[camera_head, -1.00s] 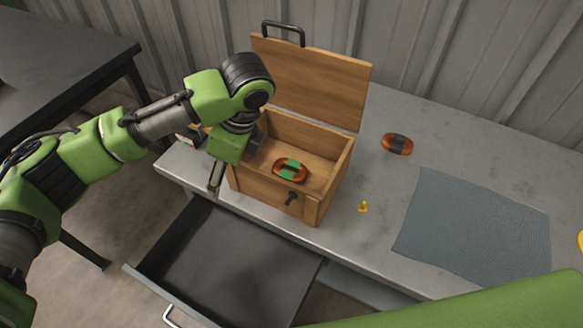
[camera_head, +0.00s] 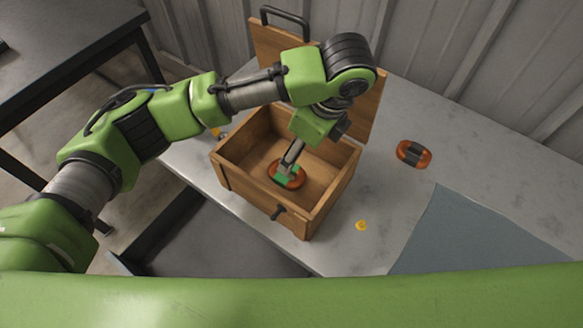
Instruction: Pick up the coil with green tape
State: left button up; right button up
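The coil with green tape (camera_head: 286,174) is orange-brown with green patches and lies on the floor of the open wooden box (camera_head: 332,196). My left gripper (camera_head: 287,171) reaches down into the box from above, with its fingers at the coil and covering part of it. I cannot tell whether the fingers are closed on it. My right gripper is not in view.
Another coil, with dark tape (camera_head: 413,154), lies on the grey workbench (camera_head: 385,190) right of the box. A small yellow piece (camera_head: 361,225) lies near the box. A grey-blue mat (camera_head: 470,240) covers the right side. An open drawer (camera_head: 215,245) sits below the bench.

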pick_arm(q)
send_near(288, 177)
jog(key=shift+w+a+f, duration=0.35)
jog(key=shift+a+f, duration=0.1)
jog(key=shift+a, duration=0.05)
jog(key=shift+w+a+f, duration=0.1)
jog(key=shift+f, duration=0.45)
jog(key=x, duration=0.4)
jog(key=shift+f, duration=0.2)
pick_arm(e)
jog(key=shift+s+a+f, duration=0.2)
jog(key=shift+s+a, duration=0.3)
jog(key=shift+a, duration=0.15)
pick_arm(q)
jog(key=c, duration=1.5)
